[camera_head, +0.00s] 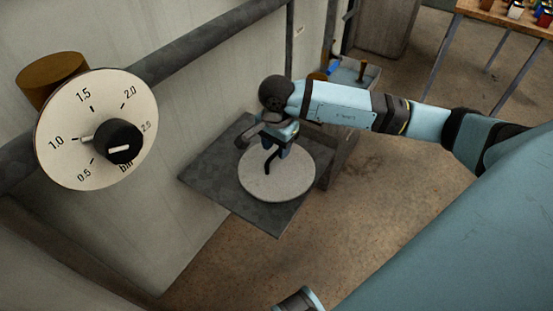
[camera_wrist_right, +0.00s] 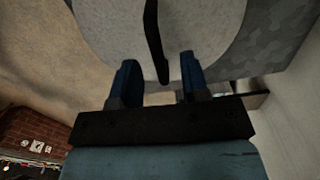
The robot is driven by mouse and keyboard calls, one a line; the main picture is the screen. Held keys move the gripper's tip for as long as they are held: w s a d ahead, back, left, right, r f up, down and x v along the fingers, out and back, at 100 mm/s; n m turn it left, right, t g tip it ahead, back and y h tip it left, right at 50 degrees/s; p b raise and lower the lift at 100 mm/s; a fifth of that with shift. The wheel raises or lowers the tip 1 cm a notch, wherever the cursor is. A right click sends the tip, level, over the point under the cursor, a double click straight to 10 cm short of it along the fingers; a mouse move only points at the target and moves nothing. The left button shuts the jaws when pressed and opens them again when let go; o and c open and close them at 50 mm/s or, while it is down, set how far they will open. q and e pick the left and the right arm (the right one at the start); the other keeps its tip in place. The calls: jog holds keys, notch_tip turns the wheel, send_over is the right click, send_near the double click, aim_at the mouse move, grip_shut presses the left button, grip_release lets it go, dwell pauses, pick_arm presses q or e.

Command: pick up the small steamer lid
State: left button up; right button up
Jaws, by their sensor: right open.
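The small steamer lid (camera_head: 292,187) is a pale grey disc lying flat on a dark square shelf (camera_head: 212,177). A dark upright handle (camera_head: 270,161) rises from it. My right gripper (camera_head: 279,147) is above the lid, close to the handle. In the right wrist view, my right gripper (camera_wrist_right: 160,72) is open, with its two blue fingers apart. The black handle (camera_wrist_right: 153,40) shows in the gap between them, and the lid (camera_wrist_right: 110,25) fills the top. My left gripper is not in view.
A dial (camera_head: 97,130) with a black knob stands at the left, by a thick grey pipe (camera_head: 205,43) along the wall. A small tray (camera_head: 352,75) with tools is behind my right arm. A wooden table (camera_head: 510,14) stands far right. The floor (camera_head: 350,205) right of the shelf looks clear.

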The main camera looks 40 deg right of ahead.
aim_at(277, 162)
notch_tip(277, 162, down, 3)
jog(key=shift+r, duration=0.2)
grip_shut()
dwell(1.2)
